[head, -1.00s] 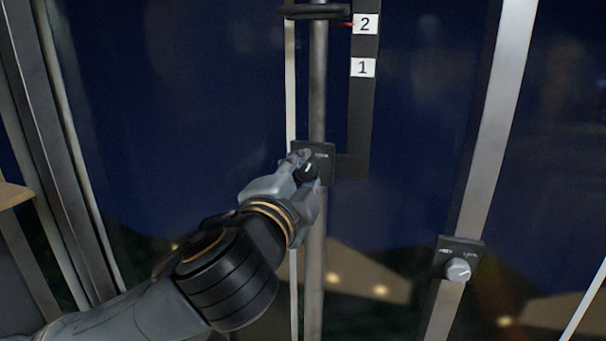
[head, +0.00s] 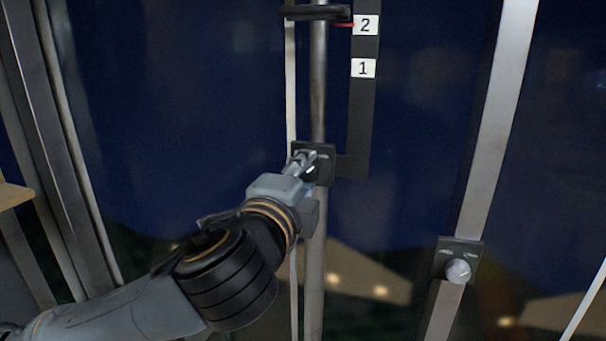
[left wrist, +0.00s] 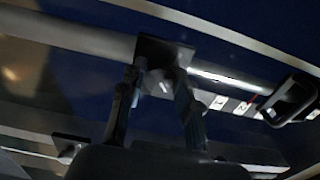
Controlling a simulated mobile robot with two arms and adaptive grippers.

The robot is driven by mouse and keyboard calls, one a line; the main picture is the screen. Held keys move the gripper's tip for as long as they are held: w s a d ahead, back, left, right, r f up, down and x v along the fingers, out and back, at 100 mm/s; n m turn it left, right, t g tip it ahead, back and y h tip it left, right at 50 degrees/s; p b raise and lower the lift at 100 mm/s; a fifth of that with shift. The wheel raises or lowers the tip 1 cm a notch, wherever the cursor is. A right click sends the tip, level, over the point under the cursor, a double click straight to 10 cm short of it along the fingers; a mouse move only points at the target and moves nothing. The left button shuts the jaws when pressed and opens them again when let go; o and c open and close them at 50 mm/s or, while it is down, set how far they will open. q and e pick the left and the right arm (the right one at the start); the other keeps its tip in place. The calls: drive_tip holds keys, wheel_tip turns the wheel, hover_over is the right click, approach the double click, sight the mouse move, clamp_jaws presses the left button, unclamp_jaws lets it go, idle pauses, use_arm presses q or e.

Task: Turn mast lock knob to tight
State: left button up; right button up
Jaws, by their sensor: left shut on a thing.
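The mast (head: 319,80) is a grey upright pole. A dark square plate (head: 325,165) sits on it, and the plate also shows in the left wrist view (left wrist: 165,50). The mast lock knob (head: 311,170) is on this plate and is mostly hidden by my fingers. My left gripper (head: 307,163) is shut on the knob, reaching in from lower left. In the left wrist view my left gripper (left wrist: 158,85) has a finger on each side of the knob. The knob's marking cannot be read. My right gripper is not in view.
A second dark plate with a pale round knob (head: 458,270) is on the slanted metal post at right. A dark strip with labels 1 and 2 (head: 364,68) stands beside the mast, with a red pointer and black bracket (head: 316,13) above. A tan ledge (head: 14,194) is at far left.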

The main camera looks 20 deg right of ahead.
use_arm(q)
drive_tip(key=o, duration=1.2)
drive_tip(key=shift+c, duration=0.2)
drive_tip(key=v, duration=1.2)
